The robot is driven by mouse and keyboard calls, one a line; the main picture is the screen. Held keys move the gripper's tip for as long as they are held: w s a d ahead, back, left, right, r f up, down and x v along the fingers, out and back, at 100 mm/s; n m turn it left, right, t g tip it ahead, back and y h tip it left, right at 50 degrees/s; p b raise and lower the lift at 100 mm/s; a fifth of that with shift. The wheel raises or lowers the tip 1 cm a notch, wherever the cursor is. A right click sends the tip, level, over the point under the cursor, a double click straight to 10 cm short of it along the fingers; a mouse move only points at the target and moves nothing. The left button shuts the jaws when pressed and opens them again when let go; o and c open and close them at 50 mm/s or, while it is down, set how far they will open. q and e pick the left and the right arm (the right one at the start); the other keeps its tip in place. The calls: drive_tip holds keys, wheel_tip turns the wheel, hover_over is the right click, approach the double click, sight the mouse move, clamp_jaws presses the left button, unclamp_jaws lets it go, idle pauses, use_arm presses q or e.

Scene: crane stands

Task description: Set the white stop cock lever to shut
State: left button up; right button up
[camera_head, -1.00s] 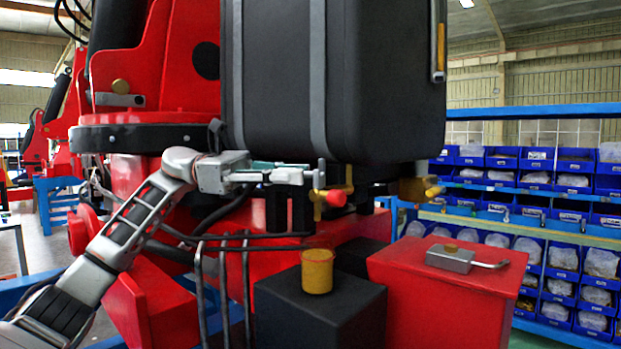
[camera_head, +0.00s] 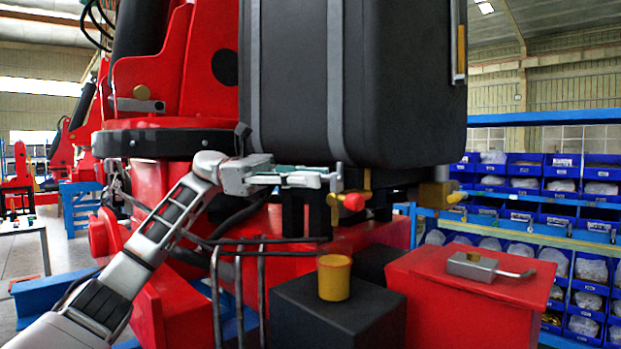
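My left gripper (camera_head: 325,178) reaches in from the left, under the big black tank. Its pale fingers lie close together, one above the other, and I cannot tell whether they are shut or hold anything. A small whitish upright piece (camera_head: 338,176) stands at the fingertips. It may be the white stop cock lever, but it is too small to be sure. Just right of the tips, a brass valve (camera_head: 366,180) with a red round knob (camera_head: 354,201) sits below the tank. My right gripper is out of view.
The black tank (camera_head: 400,80) hangs close above the gripper. Dark bent pipes (camera_head: 262,290) stand below the arm. A black box (camera_head: 350,310) with a yellow cylinder (camera_head: 334,278) and a red box (camera_head: 470,300) with a grey levered block (camera_head: 472,266) stand in front.

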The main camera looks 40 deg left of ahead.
use_arm(q)
drive_tip(key=shift+o, duration=1.3)
drive_tip(key=shift+a, duration=0.1)
drive_tip(key=s+a, duration=0.1)
drive_tip(key=a, duration=1)
drive_tip(key=shift+a, duration=0.4)
drive_tip(key=shift+s, duration=0.1)
drive_tip(key=shift+c, duration=0.3)
